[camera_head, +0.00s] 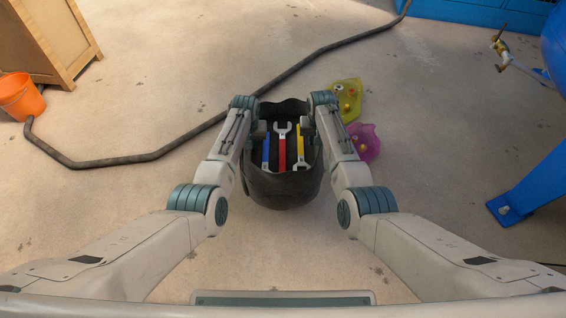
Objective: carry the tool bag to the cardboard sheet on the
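The tool bag (283,190) is a dark, open-topped bag in the middle of the view, in front of me. Several tools with blue, red and yellow handles and silver wrench ends show inside it. My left gripper (259,130) is at the bag's left rim and my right gripper (308,128) is at its right rim. The fingers are small and dark against the bag, so I cannot see whether they are closed on the rim. I cannot tell whether the bag touches the floor. No cardboard sheet is visible.
A dark hose (120,161) curves across the floor behind the bag. A yellow-green item (346,97) and a pink one (366,141) lie right of it. An orange bucket (20,97) and wooden cabinet (45,40) stand left. Blue metal legs (535,185) stand right.

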